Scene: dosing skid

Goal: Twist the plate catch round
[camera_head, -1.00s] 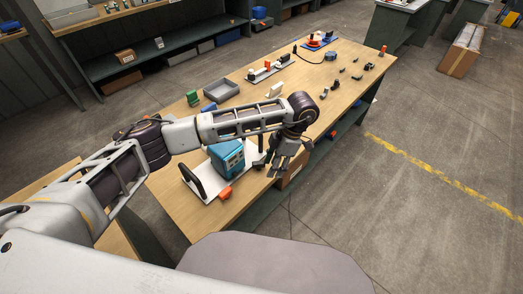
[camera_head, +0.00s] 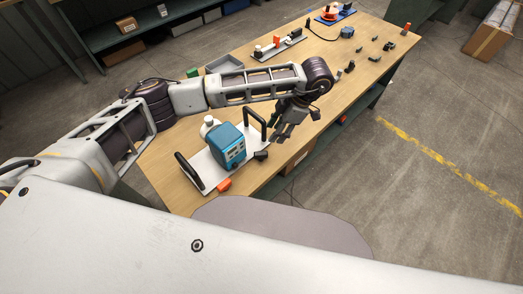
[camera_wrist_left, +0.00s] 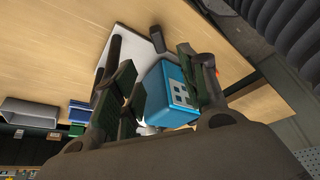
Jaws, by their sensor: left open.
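The dosing skid is a white plate (camera_head: 208,170) with a blue pump unit (camera_head: 228,146) and a black handle at each end, on the near part of the wooden bench. An orange catch-like piece (camera_head: 224,185) sits at the plate's front edge, and a dark piece (camera_head: 261,155) at its front right corner. I cannot tell which is the plate catch. My left gripper (camera_head: 282,134) is open and empty, above and beside the right handle (camera_head: 255,122). In the left wrist view, the blue pump (camera_wrist_left: 170,95) shows between the open fingers (camera_wrist_left: 165,85), beyond them. My right gripper is not in view.
A grey tray (camera_head: 224,65) lies behind my left arm. Farther along the bench (camera_head: 320,60) are a white plate with fittings (camera_head: 278,48), a blue-based orange device (camera_head: 333,15) and several small dark parts. A cardboard box (camera_head: 297,160) is under the bench.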

